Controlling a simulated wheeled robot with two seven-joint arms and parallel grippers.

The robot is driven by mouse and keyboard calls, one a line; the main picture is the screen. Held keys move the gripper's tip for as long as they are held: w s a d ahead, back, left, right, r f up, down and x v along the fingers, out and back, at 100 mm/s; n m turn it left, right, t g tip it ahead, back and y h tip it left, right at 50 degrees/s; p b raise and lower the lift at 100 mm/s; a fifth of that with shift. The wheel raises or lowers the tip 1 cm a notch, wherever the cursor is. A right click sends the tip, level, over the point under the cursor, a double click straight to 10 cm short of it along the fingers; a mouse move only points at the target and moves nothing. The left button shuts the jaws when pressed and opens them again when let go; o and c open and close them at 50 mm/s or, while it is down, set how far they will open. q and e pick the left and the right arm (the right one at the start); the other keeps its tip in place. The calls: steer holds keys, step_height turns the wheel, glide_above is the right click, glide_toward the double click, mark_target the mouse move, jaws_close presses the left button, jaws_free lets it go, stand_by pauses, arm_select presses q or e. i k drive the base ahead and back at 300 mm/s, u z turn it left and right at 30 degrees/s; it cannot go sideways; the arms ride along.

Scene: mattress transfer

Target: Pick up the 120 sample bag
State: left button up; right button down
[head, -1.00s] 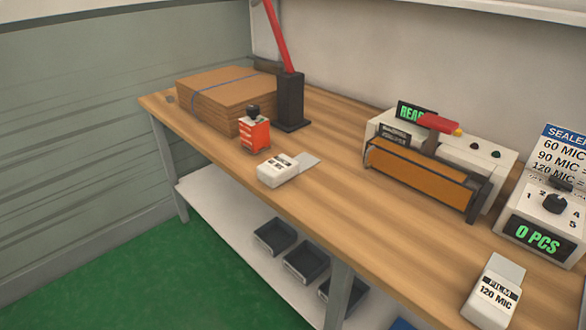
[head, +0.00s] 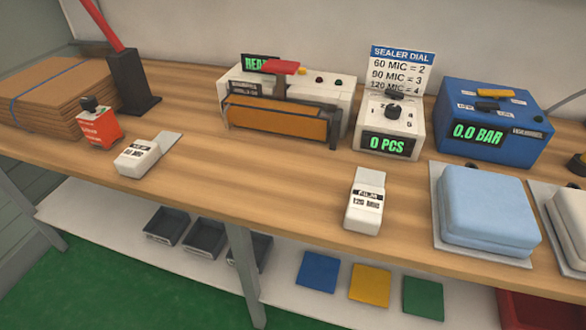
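The sample bag labelled "FILM 120 MIC" (head: 364,203) is white with a dark label band. It lies on the wooden bench (head: 290,185) near its front edge, in front of the counter box. A similar white bag (head: 140,158) lies further left on the bench, with small print that I cannot read surely. Neither of my grippers shows in the head view.
A sealer (head: 285,105), a counter reading "0 PCS" (head: 388,143) and a blue box reading "0.0 BAR" (head: 497,117) stand behind. A light blue mattress-like block (head: 487,209) lies to the right. Cardboard (head: 50,97) and a red stamp-like item (head: 98,127) are left.

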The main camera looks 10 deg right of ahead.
mark_target(364, 212)
steer(key=k, duration=0.5)
steer(key=u, duration=1.2)
steer(key=i, duration=1.05)
steer(key=z, duration=2.25)
